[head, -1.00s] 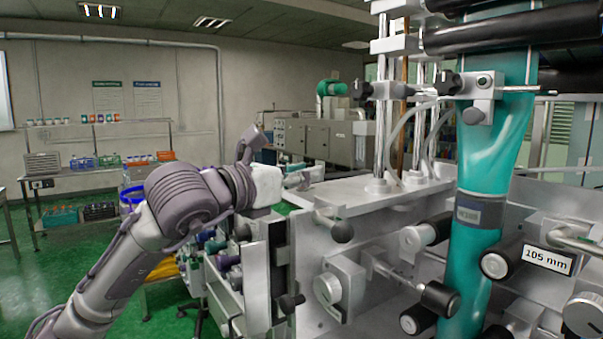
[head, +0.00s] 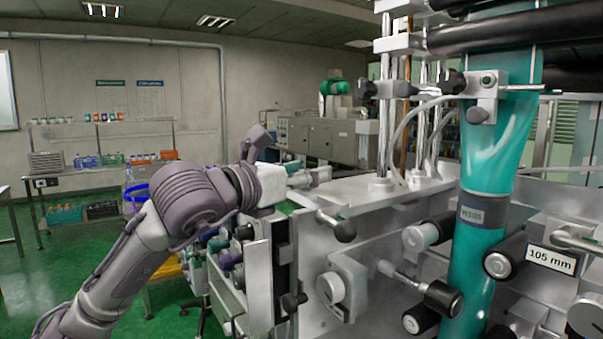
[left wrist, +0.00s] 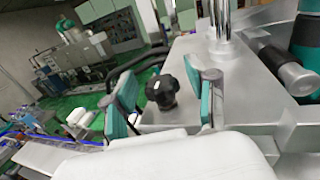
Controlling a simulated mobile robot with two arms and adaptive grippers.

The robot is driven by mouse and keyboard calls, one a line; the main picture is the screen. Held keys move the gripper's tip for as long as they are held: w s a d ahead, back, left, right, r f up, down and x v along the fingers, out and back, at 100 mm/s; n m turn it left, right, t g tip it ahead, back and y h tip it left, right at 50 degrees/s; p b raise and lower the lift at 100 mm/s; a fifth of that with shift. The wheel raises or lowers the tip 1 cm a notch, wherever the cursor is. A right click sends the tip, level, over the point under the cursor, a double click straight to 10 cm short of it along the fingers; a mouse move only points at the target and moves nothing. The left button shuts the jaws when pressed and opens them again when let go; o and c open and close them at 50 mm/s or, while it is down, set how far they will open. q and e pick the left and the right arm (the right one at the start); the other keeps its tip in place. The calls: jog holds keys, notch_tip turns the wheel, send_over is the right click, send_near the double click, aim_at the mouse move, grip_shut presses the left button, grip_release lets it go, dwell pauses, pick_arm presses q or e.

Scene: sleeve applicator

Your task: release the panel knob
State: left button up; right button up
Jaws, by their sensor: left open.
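In the left wrist view, a black lobed knob (left wrist: 162,90) stands upright on the grey metal panel (left wrist: 228,84). My left gripper (left wrist: 158,84) is open, with one teal-padded finger on each side of the knob. Clear gaps show between the pads and the knob, so the fingers do not appear to touch it. In the head view, my left gripper (head: 308,177) is at the far left end of the machine's top. The knob cannot be made out there. My right gripper is in neither view.
The machine's front carries a black-ended lever (head: 343,231), a round dial (head: 331,287) and black rollers (head: 505,257). Metal posts (head: 384,125) rise from its top. A teal sleeve tube (head: 478,255) hangs at the right. Green floor lies open at the left.

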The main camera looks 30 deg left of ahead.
pick_arm(q)
jog(key=s+a, duration=0.2)
jog(key=s, duration=1)
jog(key=shift+w, duration=0.1)
dwell(0.4)
